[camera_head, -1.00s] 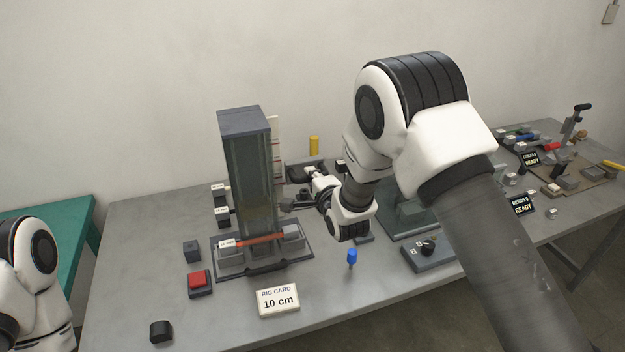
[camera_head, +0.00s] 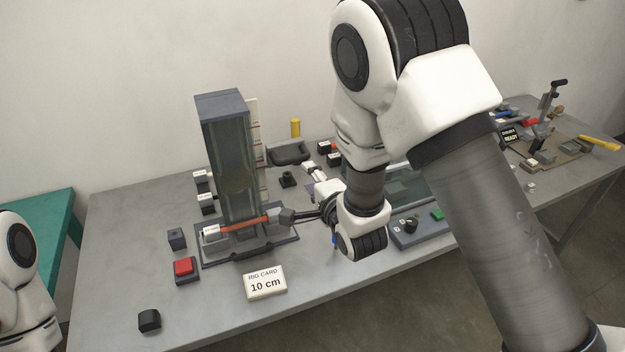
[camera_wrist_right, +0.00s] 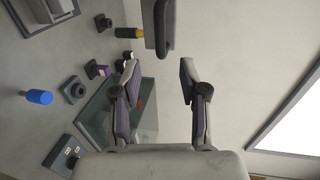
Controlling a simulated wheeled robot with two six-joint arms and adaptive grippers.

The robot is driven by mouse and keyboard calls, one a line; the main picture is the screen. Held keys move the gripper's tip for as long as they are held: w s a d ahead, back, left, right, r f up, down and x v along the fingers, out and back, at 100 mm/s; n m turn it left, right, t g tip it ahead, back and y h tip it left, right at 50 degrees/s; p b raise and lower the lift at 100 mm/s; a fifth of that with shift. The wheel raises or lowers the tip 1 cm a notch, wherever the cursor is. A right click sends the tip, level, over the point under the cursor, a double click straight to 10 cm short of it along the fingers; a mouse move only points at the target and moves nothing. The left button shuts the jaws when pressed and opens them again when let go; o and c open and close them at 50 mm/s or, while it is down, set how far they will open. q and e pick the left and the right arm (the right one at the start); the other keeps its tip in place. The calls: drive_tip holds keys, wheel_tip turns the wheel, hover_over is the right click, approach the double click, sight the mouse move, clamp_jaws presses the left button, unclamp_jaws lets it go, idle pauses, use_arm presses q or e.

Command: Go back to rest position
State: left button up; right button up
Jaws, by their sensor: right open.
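My right gripper (camera_head: 290,216) is in front of the test rig's right side in the head view, by the right end of the red cable sample (camera_head: 243,225). The wrist view shows its two fingers (camera_wrist_right: 160,88) spread wide with nothing between them. The red sample lies across the base of the tall glass-fronted rig (camera_head: 227,150), with a white tag at its left end. My right forearm and wrist hide part of the table behind them. Of my left arm only a white link shows at the left edge; its gripper is out of view.
A card reading 10 cm (camera_head: 265,283) and a red button (camera_head: 184,269) are at the table's front. A blue peg (camera_wrist_right: 38,97) shows in the wrist view.

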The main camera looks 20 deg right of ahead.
drive_tip(key=shift+s, duration=0.2)
drive_tip(key=s+d+f+g, duration=0.1)
drive_tip(key=s+f+g, duration=0.1)
drive_tip(key=s+f, duration=0.45)
drive_tip(key=s+d+f+n+g, duration=0.1)
drive_tip(key=s+f+g, duration=0.2)
drive_tip(key=f, duration=0.6)
drive_tip(key=s+d+f+g, duration=0.2)
drive_tip(key=s+f, duration=0.2)
drive_tip(key=f, duration=0.4)
drive_tip(key=s+f+n+g, duration=0.4)
drive_tip(key=s+n, duration=0.4)
drive_tip(key=s, duration=0.2)
drive_tip(key=s+f+n+g, duration=0.3)
drive_tip(key=s+n+g, duration=0.1)
drive_tip(key=s+n, duration=0.4)
drive_tip(key=s, duration=0.2)
drive_tip(key=shift+s+f+g+h, duration=0.3)
drive_tip(key=shift+f, duration=0.1)
